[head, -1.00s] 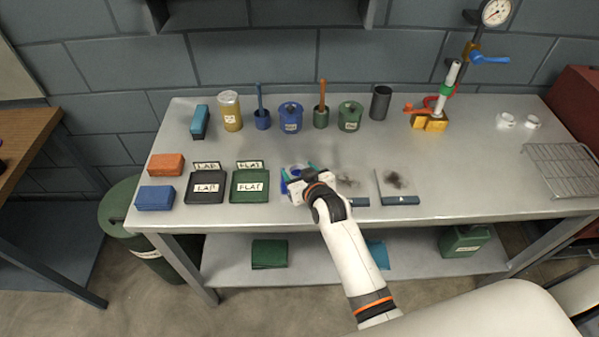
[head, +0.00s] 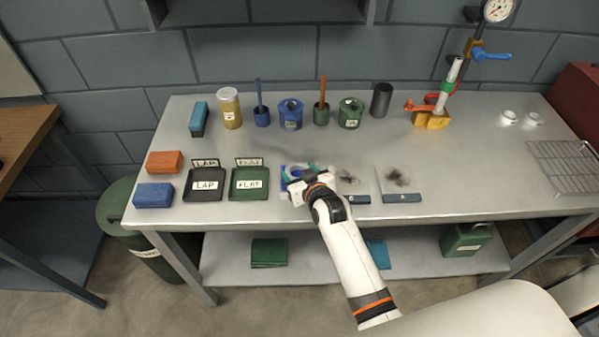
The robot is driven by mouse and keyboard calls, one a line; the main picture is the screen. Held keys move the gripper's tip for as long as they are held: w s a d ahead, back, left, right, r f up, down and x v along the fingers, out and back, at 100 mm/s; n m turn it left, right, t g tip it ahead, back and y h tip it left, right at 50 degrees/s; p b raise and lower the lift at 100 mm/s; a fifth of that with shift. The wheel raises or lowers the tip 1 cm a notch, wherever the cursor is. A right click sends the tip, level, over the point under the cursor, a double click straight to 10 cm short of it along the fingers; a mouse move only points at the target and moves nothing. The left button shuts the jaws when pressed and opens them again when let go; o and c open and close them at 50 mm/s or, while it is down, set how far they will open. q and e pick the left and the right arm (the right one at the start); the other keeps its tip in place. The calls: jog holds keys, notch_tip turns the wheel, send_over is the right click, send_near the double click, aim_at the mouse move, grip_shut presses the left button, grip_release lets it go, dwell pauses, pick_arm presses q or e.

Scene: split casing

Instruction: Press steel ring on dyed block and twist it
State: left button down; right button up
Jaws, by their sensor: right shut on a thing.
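My right gripper (head: 299,178) is over the front of the steel bench, to the right of the green tray, with its arm coming up from below. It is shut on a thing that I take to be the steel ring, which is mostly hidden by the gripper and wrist. The dyed block (head: 287,171) shows only as bits of blue around the gripper, with a green-teal edge beside it. The gripper is right at the block, but I cannot see the contact between ring and block. My left gripper is not in view.
Two smudged plates (head: 398,180) lie to the right. A black LAP tray (head: 205,196) and a green FLAT tray (head: 249,193) lie to the left. Pots, brushes and a press-like stand (head: 436,112) line the back. The bench middle is clear.

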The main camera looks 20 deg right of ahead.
jog(key=shift+f, duration=0.5)
dwell(1.1)
jog(key=shift+d+n+y+b, duration=0.1)
jog(key=shift+n+y+b, duration=0.2)
jog(key=shift+n+y, duration=0.3)
jog(key=shift+s+f+n+g+y+b, duration=0.1)
jog(key=shift+n+g+y+b, duration=0.25)
jog(key=shift+n+y, duration=0.35)
jog(key=shift+s+m+h+p, duration=0.1)
jog(key=shift+m+h+p, duration=0.55)
jog(key=shift+p, duration=0.4)
jog(key=shift+r+m+h+p, duration=0.2)
jog(key=shift+m+h+p, duration=0.15)
jog(key=shift+m+h, duration=0.1)
